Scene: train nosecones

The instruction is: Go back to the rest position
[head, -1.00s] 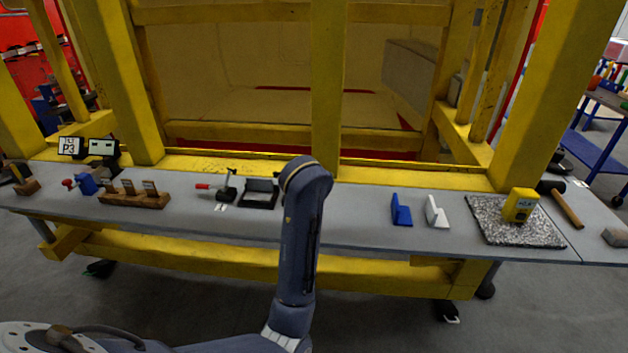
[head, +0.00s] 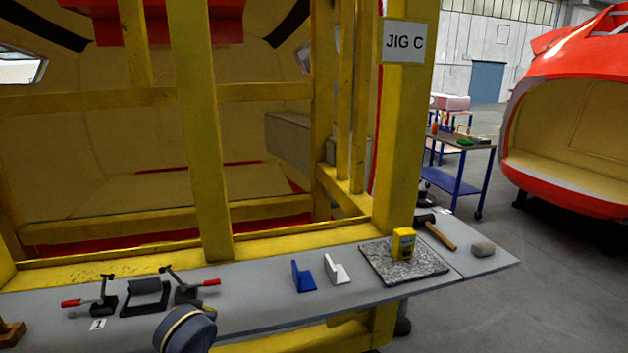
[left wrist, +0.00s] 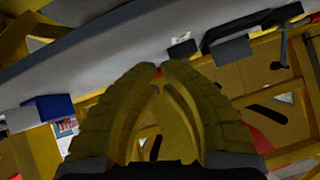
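In the left wrist view my left gripper (left wrist: 157,75) shows two yellow, rough fingers that curve in and come together at the tips. I see nothing held between them. The grey bench top and the yellow jig frame lie beyond the fingers. My right gripper is not in view.
The grey bench (head: 262,295) carries clamps (head: 105,297), a blue block (head: 303,276), a white block (head: 336,269), a yellow device (head: 403,244) on a speckled slab (head: 376,263), and a hammer (head: 438,234). A yellow frame (head: 203,150) rises behind.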

